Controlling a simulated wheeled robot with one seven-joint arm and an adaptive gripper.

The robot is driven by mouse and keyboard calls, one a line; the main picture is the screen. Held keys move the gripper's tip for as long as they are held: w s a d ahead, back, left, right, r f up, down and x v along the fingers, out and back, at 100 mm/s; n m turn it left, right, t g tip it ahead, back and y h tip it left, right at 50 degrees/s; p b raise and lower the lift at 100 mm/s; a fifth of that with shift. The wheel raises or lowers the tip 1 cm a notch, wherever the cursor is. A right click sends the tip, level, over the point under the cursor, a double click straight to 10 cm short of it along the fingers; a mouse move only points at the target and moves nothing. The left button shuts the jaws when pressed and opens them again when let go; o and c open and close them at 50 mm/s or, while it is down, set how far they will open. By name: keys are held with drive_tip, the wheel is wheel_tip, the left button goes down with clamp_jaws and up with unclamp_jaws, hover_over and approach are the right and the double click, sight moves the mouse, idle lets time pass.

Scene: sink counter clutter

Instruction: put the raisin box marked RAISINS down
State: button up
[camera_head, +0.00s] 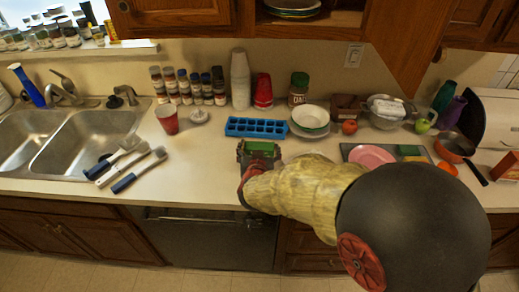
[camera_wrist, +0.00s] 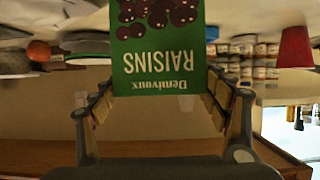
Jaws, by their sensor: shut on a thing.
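The raisin box (camera_wrist: 158,60) is green with dark raisins pictured and the word RAISINS, which appears upside down in the wrist view. My gripper (camera_wrist: 160,105) is shut on it, with a finger on each side. In the head view the green box (camera_head: 262,147) shows at the end of my gripper (camera_head: 258,155), near the counter's front half, just in front of the blue ice tray. I cannot tell whether the box touches the counter.
The blue ice tray (camera_head: 256,127) lies behind the box. A bowl (camera_head: 310,118) stands at the right of it, and a pink plate (camera_head: 371,156) farther right. Brushes (camera_head: 138,170) lie at the left by the sink (camera_head: 85,140). The counter (camera_head: 205,165) left of my gripper is clear.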

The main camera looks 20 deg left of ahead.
drive_tip(key=shift+f, duration=0.15)
drive_tip(key=o, duration=1.7)
drive_tip(key=shift+o, duration=0.8)
drive_tip(key=shift+s+r, duration=0.1)
drive_tip(key=shift+r, duration=0.15)
drive_tip(key=p+v, duration=0.3)
drive_tip(key=v, duration=0.9)
drive_tip(key=shift+f, duration=0.15)
